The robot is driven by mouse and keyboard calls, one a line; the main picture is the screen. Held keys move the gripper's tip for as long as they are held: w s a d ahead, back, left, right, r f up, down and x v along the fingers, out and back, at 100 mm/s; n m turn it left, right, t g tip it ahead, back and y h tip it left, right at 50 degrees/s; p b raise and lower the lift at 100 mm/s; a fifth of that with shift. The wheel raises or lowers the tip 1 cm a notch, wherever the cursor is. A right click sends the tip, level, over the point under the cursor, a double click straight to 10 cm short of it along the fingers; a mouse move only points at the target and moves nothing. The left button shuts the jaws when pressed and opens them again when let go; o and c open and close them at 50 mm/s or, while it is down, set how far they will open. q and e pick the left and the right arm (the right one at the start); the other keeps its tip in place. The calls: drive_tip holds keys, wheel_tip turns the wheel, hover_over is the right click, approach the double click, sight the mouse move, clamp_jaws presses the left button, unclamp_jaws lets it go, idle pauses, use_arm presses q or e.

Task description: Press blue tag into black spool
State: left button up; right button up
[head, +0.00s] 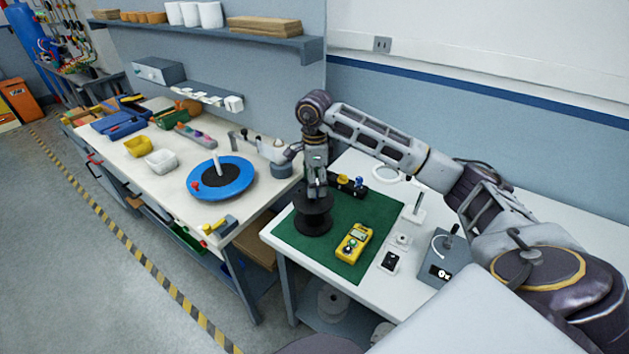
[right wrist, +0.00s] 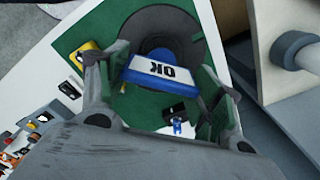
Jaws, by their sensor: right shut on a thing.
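The black spool (head: 313,222) stands upright on the green mat (head: 287,241). My right gripper (head: 316,192) is directly over it, pointing down. In the right wrist view, my right gripper (right wrist: 162,84) is shut on the blue tag (right wrist: 158,66), a blue piece with a white "OK" band, held between green fingertips. The spool's dark round flange (right wrist: 160,22) shows behind the tag. I cannot tell whether the tag touches the spool. The tag is hidden in the head view. My left gripper is not in view.
A yellow meter (head: 354,243) lies on the mat to the right of the spool. A dark block with yellow and blue parts (head: 348,184) sits behind it. A grey box with a lever (head: 437,260) stands at right. The mat's front part is clear.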

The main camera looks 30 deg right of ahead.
drive_tip(key=shift+f+b, duration=0.15)
drive_tip(key=shift+b, duration=0.2)
idle(1.3)
drive_tip(key=shift+f+b, duration=0.85)
drive_tip(key=shift+f, duration=0.35)
drive_tip(key=shift+s+f, duration=0.1)
drive_tip(key=shift+f, duration=0.15)
drive_tip(key=shift+c, duration=0.7)
drive_tip(key=o, duration=1.1)
drive_tip(key=shift+r, duration=0.15)
drive_tip(key=shift+r, duration=0.1)
drive_tip(key=shift+r, duration=5.85)
